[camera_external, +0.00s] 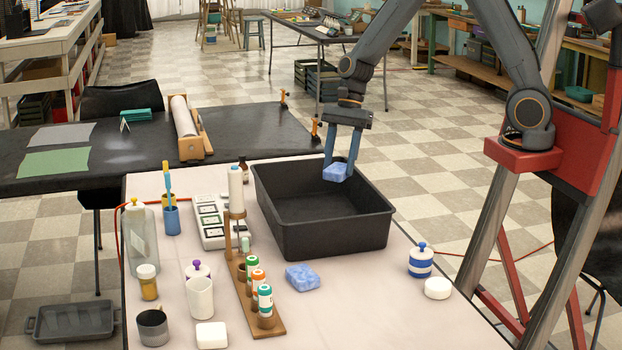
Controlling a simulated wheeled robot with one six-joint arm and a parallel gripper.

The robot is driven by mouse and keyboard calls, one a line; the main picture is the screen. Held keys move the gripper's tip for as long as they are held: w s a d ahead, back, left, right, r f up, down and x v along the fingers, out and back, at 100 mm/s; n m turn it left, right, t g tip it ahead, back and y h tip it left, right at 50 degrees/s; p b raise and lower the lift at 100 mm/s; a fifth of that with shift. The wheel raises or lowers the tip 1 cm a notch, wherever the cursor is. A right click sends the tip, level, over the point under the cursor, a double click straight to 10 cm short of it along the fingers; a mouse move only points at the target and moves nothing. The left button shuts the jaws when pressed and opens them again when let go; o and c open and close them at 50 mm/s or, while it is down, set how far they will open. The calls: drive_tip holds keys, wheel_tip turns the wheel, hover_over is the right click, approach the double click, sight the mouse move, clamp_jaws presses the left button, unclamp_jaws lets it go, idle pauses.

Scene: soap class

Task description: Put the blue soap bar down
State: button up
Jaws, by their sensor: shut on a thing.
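My gripper (342,158) is shut on a blue soap bar (337,173), which hangs between its blue fingers. It holds the bar over the far right part of a black rectangular tub (330,240) on the pale table. From this view the bar overlaps the tub's far rim, and I cannot tell its exact height above it. The visible floor of the tub looks empty. A second blue marbled soap bar (302,278) lies on the table in front of the tub.
A blue-striped jar (421,260) and a round white piece (437,288) stand to the right. The front middle of the table is clear.

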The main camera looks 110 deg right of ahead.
wheel_tip(320, 180, down, 13)
drive_tip(key=shift+r, duration=0.1)
idle(0.5)
drive_tip(key=shift+f, duration=0.2)
drive_tip(key=o, duration=1.1)
drive_tip(key=v, duration=1.2)
drive_tip(key=s+a+r+n+g+h, duration=0.1)
drive_tip(key=s+a+n, duration=0.3)
drive_tip(key=a+n, duration=0.8)
drive_tip(key=s+a+r+n+g+h, duration=0.1)
drive_tip(key=s+a+n, duration=0.3)
drive_tip(key=a+n, duration=0.9)
drive_tip(key=shift+s+r+n+g+h, duration=0.35)
drive_tip(key=shift+r+n+h, duration=0.25)
drive_tip(key=shift+n, duration=0.5)
